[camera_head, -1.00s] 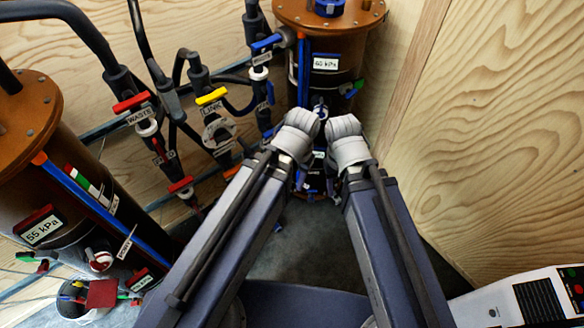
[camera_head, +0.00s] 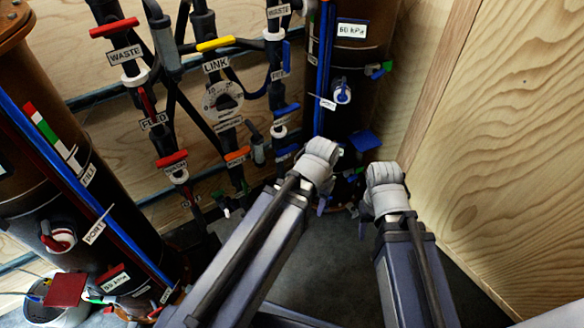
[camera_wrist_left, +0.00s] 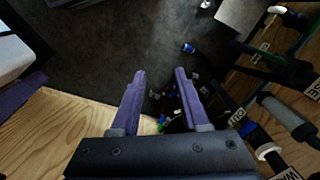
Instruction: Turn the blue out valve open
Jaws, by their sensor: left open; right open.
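Several blue valve handles show in the head view. One blue handle (camera_head: 287,110) is on the pipe right of the link dial, and a lower blue handle (camera_head: 288,151) is beside my left wrist. I cannot read which is the out valve there. In the left wrist view a label (camera_wrist_left: 236,116) seems to read OUT, right of my fingers. My left gripper (camera_wrist_left: 160,74) is open and empty, its two purple fingers apart. In the head view its fingers are largely hidden behind the wrist. My right gripper (camera_head: 362,226) is open, low beside the right wrist, partly hidden.
Another brown column (camera_head: 110,200) is at left. Red, yellow and orange handles crowd the pipes between. A plywood wall (camera_head: 500,130) bounds the right. Dark floor (camera_head: 315,262) is open between my arms.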

